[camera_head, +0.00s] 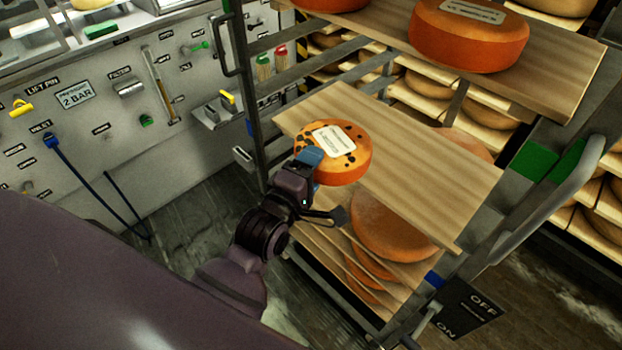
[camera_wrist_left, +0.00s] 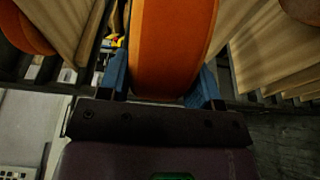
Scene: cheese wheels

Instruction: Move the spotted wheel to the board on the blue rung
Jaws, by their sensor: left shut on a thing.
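The spotted wheel (camera_head: 345,165) is orange with dark spots and a white label on top. My left gripper (camera_head: 324,184) is shut on its near side. In the left wrist view the wheel's orange rim (camera_wrist_left: 168,50) sits between the two blue finger pads. The wheel appears level, at the front edge of the middle board (camera_head: 425,175); I cannot tell whether it touches the board. A blue mark (camera_head: 433,279) shows on the rack's right side near that board's end, and another blue mark (camera_head: 250,127) is on the left post. My right gripper is not in view.
An upper board (camera_head: 560,75) holds a plain orange wheel (camera_head: 468,38), with green marks (camera_head: 535,160) on the rack below it. Plain wheels (camera_head: 392,228) lie on lower boards. The middle board's right part is bare. A control panel (camera_head: 75,125) stands at left.

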